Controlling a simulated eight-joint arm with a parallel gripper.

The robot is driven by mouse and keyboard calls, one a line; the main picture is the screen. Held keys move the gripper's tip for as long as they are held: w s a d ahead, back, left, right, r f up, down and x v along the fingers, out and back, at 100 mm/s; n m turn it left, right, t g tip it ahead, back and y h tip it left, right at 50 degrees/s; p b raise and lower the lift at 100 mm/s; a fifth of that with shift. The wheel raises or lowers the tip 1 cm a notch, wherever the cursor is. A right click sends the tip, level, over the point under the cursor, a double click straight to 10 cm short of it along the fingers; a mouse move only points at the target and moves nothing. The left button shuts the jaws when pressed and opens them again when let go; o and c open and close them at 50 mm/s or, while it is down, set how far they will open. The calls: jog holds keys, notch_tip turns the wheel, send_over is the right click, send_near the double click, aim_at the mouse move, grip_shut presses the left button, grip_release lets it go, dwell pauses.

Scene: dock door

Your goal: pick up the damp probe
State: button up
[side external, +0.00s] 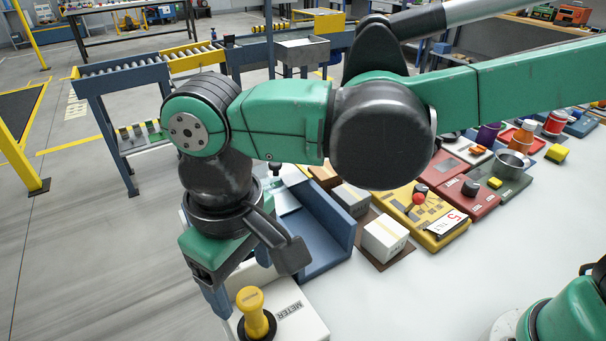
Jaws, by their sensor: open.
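A yellow handled piece, which looks like the damp probe (252,310), stands upright at the bottom of the side external view. It has a rounded yellow top with small lettering and a dark collar near its base. It stands at a white block marked METER (300,318), whose lower edge is cut off by the frame. My gripper (222,302) is open and points down, just to the left of the yellow handle in the picture. Only part of its fingers shows, and I cannot tell how far they are from the handle. Nothing shows between them.
A blue angled tray (325,240) stands right behind the probe. A white box (384,238) sits on a brown mat, with yellow (425,212) and red (463,190) panels beyond. A metal cup (511,164) stands farther right.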

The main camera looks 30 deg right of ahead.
aim_at(253, 311)
jog(key=shift+f, duration=4)
grip_shut()
